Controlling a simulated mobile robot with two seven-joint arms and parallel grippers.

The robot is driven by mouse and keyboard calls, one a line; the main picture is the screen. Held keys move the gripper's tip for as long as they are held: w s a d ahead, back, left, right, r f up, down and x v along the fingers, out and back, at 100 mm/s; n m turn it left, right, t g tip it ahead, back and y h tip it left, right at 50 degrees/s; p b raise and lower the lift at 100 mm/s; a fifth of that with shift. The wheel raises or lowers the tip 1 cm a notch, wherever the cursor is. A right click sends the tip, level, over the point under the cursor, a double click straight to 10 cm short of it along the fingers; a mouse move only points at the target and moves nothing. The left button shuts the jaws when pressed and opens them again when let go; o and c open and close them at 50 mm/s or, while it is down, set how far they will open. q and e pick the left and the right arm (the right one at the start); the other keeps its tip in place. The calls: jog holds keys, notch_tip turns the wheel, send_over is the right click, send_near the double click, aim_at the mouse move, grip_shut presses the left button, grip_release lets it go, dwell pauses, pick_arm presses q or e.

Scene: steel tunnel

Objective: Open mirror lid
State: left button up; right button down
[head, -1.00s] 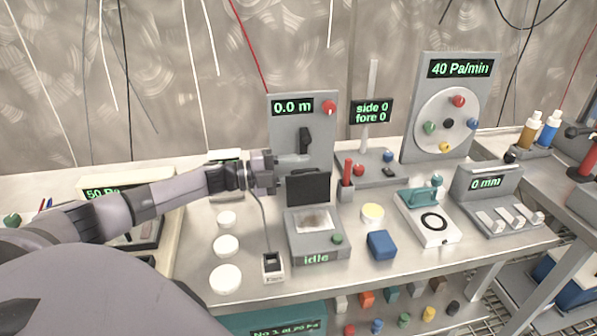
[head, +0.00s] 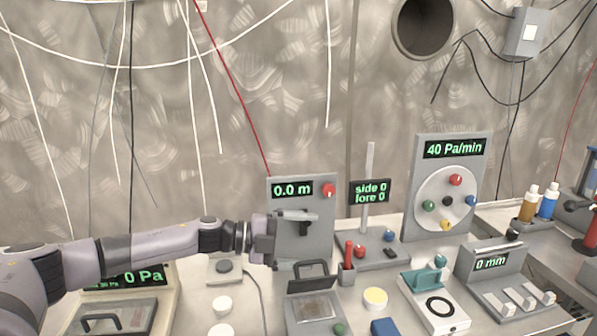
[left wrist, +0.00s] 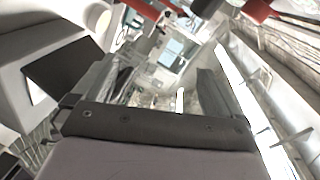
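A grey box (head: 315,308) with a window in its top stands at the middle front of the bench in the head view. Its framed lid (head: 311,270) stands up at the back edge, dark-rimmed with a greyer inside that looks reflective. My left gripper (head: 297,218) reaches in from the left, above and behind the lid, in front of the 0.0 m panel (head: 290,190). It appears apart from the lid. In the left wrist view its two dark fingers (left wrist: 160,90) are spread with nothing clearly between them. My right gripper is out of view.
The panel's dark lever (head: 303,229) is close to my left fingers; contact is unclear. A red-topped post (head: 348,255) stands just right of the lid. A handled, lidded box (head: 113,318) stands left.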

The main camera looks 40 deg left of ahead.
pick_arm(q)
jog(key=r, duration=0.4)
jog(key=a+r+t, duration=0.1)
jog(key=r, duration=0.4)
jog(key=r+t, duration=0.1)
jog(key=r, duration=0.4)
jog(key=shift+w+a+m+h, duration=0.25)
jog(key=shift+w+m+h, duration=0.05)
jog(key=c, duration=0.7)
jog(key=shift+w+a+r+p, duration=0.1)
jog(key=shift+w+r+p, duration=0.2)
jog(key=shift+r, duration=0.2)
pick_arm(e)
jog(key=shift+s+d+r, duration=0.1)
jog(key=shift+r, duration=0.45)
pick_arm(q)
jog(key=shift+s, duration=0.1)
